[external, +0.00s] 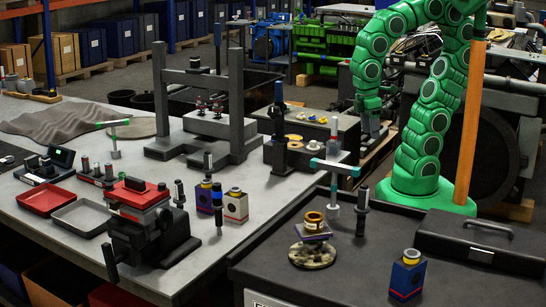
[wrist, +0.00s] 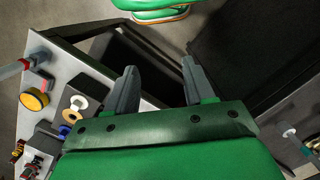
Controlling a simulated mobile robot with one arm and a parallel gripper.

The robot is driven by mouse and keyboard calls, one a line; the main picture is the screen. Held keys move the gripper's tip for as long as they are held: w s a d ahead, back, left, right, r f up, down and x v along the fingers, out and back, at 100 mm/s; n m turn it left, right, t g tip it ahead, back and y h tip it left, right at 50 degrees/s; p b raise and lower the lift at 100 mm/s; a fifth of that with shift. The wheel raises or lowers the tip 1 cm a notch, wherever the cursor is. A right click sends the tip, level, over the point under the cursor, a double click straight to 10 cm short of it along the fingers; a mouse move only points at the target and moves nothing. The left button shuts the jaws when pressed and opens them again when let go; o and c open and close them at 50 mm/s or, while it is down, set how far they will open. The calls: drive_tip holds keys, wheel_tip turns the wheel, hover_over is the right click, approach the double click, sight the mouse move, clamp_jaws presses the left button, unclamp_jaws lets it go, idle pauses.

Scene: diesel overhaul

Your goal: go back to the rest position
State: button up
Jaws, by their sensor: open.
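My gripper (external: 373,138) hangs at the end of my green arm, pointing down just right of the small parts table in the external view. In the wrist view its two grey fingers (wrist: 158,85) stand well apart with nothing between them. I see no object held. The fingertips are small and partly dark in the external view, so their exact height is unclear.
A parts tray (external: 347,132) with gold rings and small pieces lies left of my gripper. A grey press frame (external: 238,100) stands farther left on the pale bench (external: 50,228). A black toolbox (external: 485,240) and a blue box (external: 407,276) are on the dark front bench (external: 345,282).

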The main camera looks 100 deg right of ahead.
drive_tip(key=shift+s+d+f+m, duration=0.15)
drive_tip(key=shift+s+d+f, duration=0.15)
drive_tip(key=shift+s, duration=0.35)
drive_tip(key=shift+s+d+f+m, duration=0.2)
drive_tip(key=shift+s+f, duration=0.1)
drive_tip(key=shift+s, duration=0.3)
